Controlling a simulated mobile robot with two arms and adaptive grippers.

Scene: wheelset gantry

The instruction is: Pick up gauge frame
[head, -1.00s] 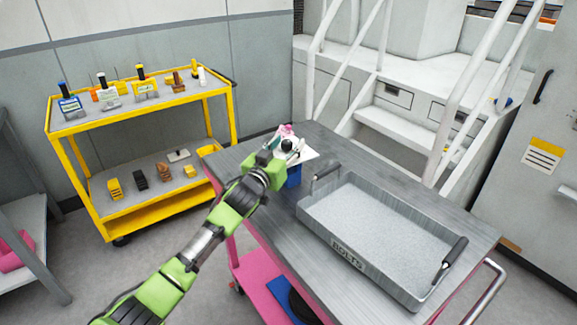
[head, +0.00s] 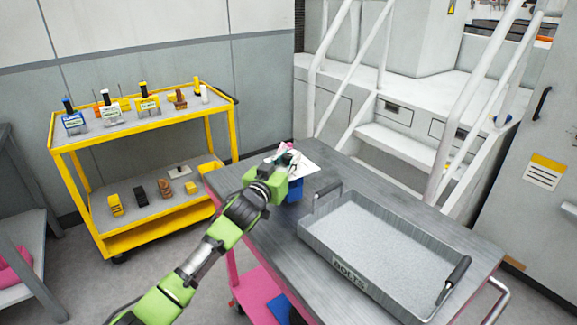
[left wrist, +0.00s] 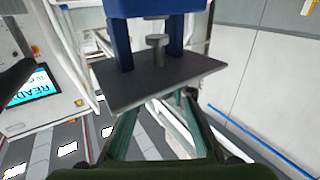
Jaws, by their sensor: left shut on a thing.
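The gauge frame is a blue body (left wrist: 158,8) with two legs, a grey screw between them and a flat dark grey plate, filling the top of the left wrist view. In the head view its blue part (head: 295,190) shows just right of my left gripper (head: 279,168), over the far left corner of the grey table. My left gripper is shut on the gauge frame; its greenish fingers (left wrist: 160,125) reach up behind the plate, which partly hides their tips. I cannot tell whether the frame touches the table. My right gripper is out of view.
The grey table (head: 395,184) bears a large grey tray (head: 345,265) marked BOLTS, with dark handles. A white sheet-like thing (head: 305,164) shows beside the gripper. A yellow cart (head: 150,237) with several small items stands left. White stairs (head: 385,145) rise behind.

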